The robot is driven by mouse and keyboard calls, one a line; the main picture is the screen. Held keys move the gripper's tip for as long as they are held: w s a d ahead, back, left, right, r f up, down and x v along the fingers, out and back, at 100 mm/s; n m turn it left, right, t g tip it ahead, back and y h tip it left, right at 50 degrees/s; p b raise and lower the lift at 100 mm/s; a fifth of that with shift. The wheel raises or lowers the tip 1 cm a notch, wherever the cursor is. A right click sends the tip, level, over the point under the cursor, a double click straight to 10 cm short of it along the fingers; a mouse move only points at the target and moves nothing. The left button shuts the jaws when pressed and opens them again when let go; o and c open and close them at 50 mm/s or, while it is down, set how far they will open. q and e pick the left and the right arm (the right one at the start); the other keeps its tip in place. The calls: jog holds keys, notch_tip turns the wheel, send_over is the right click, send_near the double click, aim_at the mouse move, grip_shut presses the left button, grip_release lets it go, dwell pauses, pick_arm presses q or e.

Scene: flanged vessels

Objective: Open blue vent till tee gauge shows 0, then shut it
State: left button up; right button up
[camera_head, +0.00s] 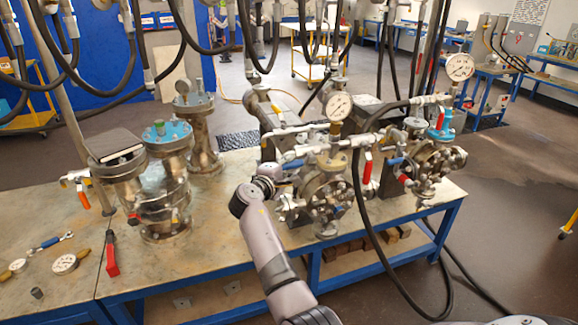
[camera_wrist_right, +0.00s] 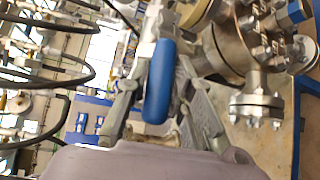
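My right gripper (camera_head: 278,182) reaches the near side of the centre flanged vessel (camera_head: 328,188). In the right wrist view, the blue vent handle (camera_wrist_right: 160,85) lies between the two fingers of my right gripper (camera_wrist_right: 163,95), which close in along both its sides. In the head view the blue handle (camera_head: 293,164) shows as a small blue piece beside the gripper. A round white-faced gauge (camera_head: 339,106) stands above the piping of this vessel; its needle is too small to read. My left gripper is not in view.
Another gauge (camera_head: 460,67) stands over the right vessel (camera_head: 436,160). Red-handled valves (camera_head: 367,168) and a black hose (camera_head: 360,215) are close on the right.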

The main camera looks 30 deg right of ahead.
jog(key=c, duration=0.4)
grip_shut()
jog(key=shift+d, duration=0.1)
